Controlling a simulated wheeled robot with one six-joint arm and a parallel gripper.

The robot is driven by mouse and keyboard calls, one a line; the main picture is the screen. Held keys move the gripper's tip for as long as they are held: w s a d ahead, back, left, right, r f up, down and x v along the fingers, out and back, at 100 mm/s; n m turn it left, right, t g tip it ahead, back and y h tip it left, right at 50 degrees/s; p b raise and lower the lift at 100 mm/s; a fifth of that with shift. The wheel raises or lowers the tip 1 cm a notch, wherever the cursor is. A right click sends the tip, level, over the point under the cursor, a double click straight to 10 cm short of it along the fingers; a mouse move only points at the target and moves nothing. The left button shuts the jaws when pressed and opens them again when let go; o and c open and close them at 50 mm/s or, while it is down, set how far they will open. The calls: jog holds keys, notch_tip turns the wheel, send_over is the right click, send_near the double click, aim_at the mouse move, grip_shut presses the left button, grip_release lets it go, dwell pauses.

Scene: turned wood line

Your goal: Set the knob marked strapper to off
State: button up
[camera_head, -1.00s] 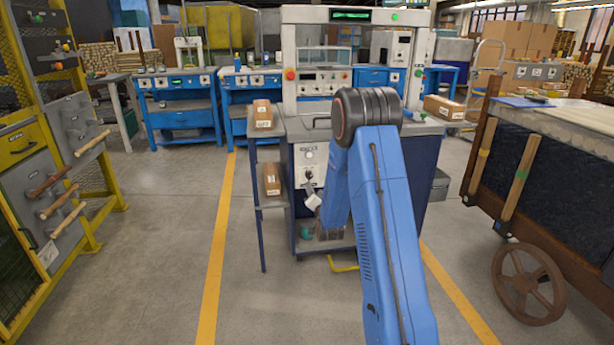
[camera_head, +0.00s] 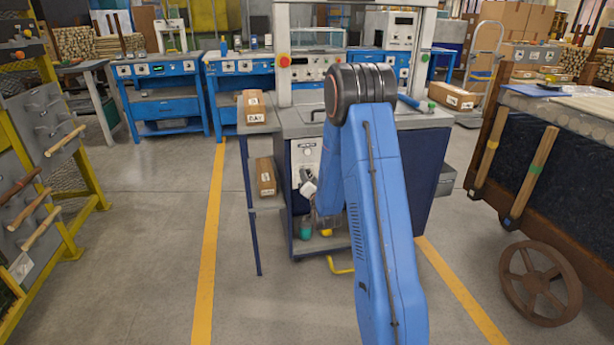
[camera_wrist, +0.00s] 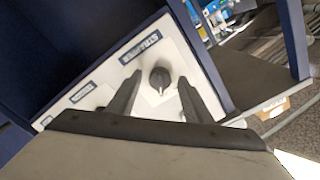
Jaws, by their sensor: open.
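The strapper knob (camera_wrist: 160,76) is a small dark round knob with a pale pointer mark, on a white panel (camera_wrist: 183,52). A label reading STRAPPER (camera_wrist: 140,47) is beside it. In the wrist view my gripper (camera_wrist: 160,84) is open, with one dark finger on each side of the knob and gaps between. I cannot tell how deep the fingers reach around it. In the head view the panel (camera_head: 307,155) is on the front of the blue-and-white machine, and my gripper (camera_head: 308,188) is in front of its lower part, hiding the knob.
A second label (camera_wrist: 83,91) is on the same panel. A narrow side shelf with cardboard boxes (camera_head: 265,177) stands left of the machine. A wheeled wooden cart (camera_head: 535,180) is at the right. The floor (camera_head: 150,220) at the left is clear.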

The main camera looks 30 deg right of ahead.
jog(key=c, duration=1.1)
jog(key=shift+o, duration=0.2)
jog(key=shift+n, duration=0.4)
jog(key=n, duration=1.1)
jog(key=o, duration=1.1)
jog(key=shift+c, duration=0.2)
